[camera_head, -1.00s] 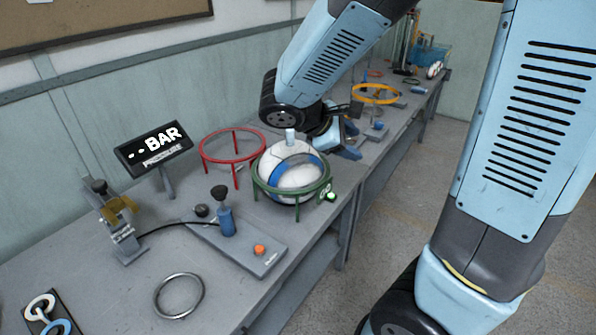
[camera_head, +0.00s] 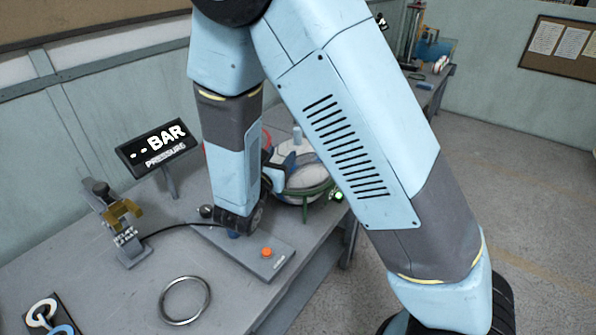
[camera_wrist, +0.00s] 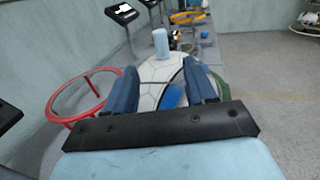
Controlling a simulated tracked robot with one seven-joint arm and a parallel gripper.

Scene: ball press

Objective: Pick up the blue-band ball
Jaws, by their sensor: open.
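The blue-band ball, white with a blue band, sits in a green ring stand (camera_head: 330,188) on the bench. In the head view my arm hides much of the ball (camera_head: 305,180); the wrist view shows it (camera_wrist: 153,92) straight ahead, with a pale peg on top (camera_wrist: 160,42). My gripper (camera_wrist: 168,84) is open, its two blue fingers reaching toward the ball's left and right sides in that view. In the head view the gripper (camera_head: 282,170) is at the ball's near left side. I cannot tell whether the fingers touch the ball.
An empty red ring stand (camera_wrist: 85,98) stands to the left of the ball. A control box with an orange button (camera_head: 267,252), a pressure display (camera_head: 157,147), a gold clamp (camera_head: 122,213) and a metal ring (camera_head: 186,300) are on the bench. A yellow ring stand (camera_wrist: 188,17) is farther off.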

